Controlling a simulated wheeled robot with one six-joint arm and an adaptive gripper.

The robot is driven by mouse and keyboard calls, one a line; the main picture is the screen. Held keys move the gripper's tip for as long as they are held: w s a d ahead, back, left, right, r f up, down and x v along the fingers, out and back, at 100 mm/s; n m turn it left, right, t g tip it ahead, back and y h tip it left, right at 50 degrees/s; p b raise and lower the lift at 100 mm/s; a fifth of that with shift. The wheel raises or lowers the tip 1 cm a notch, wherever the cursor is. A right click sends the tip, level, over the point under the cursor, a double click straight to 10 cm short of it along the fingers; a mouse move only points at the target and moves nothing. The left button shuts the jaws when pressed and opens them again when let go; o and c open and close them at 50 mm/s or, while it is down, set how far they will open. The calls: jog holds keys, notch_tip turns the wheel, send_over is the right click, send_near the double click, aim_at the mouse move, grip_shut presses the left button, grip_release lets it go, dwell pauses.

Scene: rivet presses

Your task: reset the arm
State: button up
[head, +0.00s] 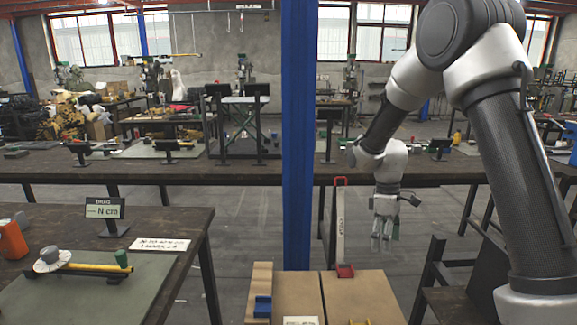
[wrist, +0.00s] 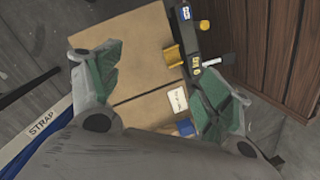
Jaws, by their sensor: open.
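My arm (head: 500,160) rises at the right of the head view and bends over, with the forearm reaching down and left. My gripper (head: 382,236) hangs from it, pointing down, in front of the far bench and above the floor. In the wrist view my gripper (wrist: 165,95) is open, its two green-padded fingers wide apart with nothing between them touching. Below and between the fingers lie brown cardboard-coloured panels (wrist: 130,55), apart from the fingertips.
A blue post (head: 299,130) stands at the centre. A red-ended strap (head: 341,225) hangs beside my gripper. Brown boxes (head: 360,295) stand below, with a blue part (head: 262,307) on the left one. A bench with a green mat (head: 90,290) is at left. A dark device (wrist: 197,62) shows below.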

jog(key=s+d+r+m+t, duration=0.2)
jog(key=s+d+r+m, duration=0.1)
jog(key=s+r, duration=0.4)
jog(key=s+d+r+m+t, duration=0.2)
jog(key=s+d+r+m, duration=0.1)
jog(key=s+r, duration=0.4)
jog(key=s+d+r+m+t, duration=0.2)
jog(key=s+r+m, duration=0.3)
jog(key=s+r, duration=0.3)
jog(key=s, duration=0.3)
jog(key=shift+s+d+t, duration=0.4)
